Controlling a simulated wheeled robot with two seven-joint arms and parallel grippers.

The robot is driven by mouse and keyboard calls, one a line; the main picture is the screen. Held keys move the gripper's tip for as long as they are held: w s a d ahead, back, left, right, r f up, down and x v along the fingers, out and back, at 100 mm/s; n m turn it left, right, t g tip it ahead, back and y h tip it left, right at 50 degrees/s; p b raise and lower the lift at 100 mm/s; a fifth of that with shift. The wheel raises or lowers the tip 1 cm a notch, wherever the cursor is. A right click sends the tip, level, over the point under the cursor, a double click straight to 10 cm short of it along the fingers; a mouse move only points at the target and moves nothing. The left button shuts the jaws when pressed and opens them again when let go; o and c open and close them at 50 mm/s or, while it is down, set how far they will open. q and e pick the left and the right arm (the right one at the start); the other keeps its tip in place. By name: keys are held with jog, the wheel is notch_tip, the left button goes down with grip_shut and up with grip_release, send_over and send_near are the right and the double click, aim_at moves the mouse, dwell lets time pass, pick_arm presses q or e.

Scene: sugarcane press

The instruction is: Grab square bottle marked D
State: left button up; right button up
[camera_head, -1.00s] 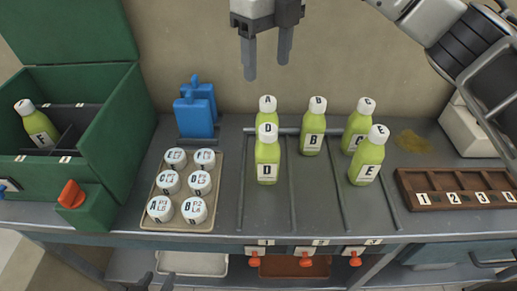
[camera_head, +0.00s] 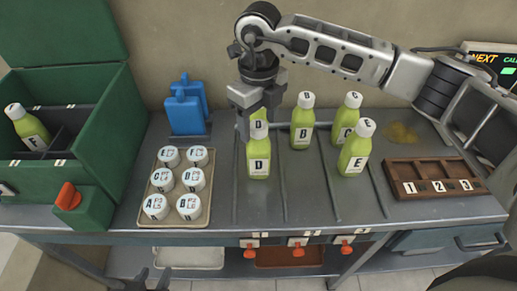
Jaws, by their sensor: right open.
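The square green bottle marked D (camera_head: 259,163) stands upright at the front left of the bottle group, its white cap partly covered by my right gripper. My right gripper (camera_head: 258,122) comes down from above, its fingers apart at the cap and upper neck. I cannot tell whether they touch the bottle. My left gripper (camera_head: 150,279) shows only as two dark, spread fingertips at the bottom edge, away from the bottles.
Green bottles B (camera_head: 302,125), C (camera_head: 346,113) and E (camera_head: 356,150) stand to the right, between metal rails. A tray (camera_head: 146,217) of white lidded jars lies left. A green box (camera_head: 100,125) holds bottle F (camera_head: 29,128). A wooden numbered rack (camera_head: 435,178) lies right.

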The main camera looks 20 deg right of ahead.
jog(key=shift+f, duration=0.9)
jog(key=shift+r, duration=0.1)
grip_shut()
